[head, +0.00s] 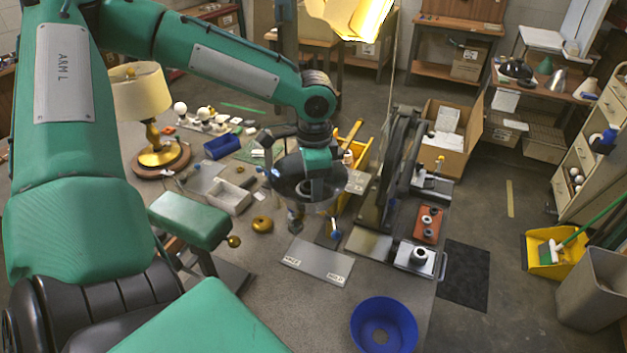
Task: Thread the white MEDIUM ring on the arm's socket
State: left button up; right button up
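My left gripper (312,222) hangs over the middle of the table, pointing down, in the head view. Its wrist hides most of the fingers, so I cannot tell whether they are open or shut. A red-brown board (417,238) to its right carries several small dark and light rings; their sizes cannot be told. A dark ring-like part (418,256) sits on a light metal plate just in front of that board. I cannot pick out the white medium ring or the arm's socket with certainty. My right gripper is not in view.
A blue bowl (384,327) stands at the table's front right. A grey labelled plate (316,262) lies in front of the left gripper. A dark upright frame (397,165) stands right of the gripper.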

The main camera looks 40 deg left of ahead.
pick_arm(q)
jog(key=c, duration=0.4)
jog(key=shift+r+m+p, duration=0.15)
jog(key=shift+m+p, duration=0.5)
jog(key=shift+m, duration=0.05)
jog(key=m+p, duration=0.1)
jog(key=m, duration=0.1)
jog(key=m+p, duration=0.2)
jog(key=shift+s+d, duration=0.15)
jog(key=shift+s, duration=0.05)
jog(key=shift+m, duration=0.7)
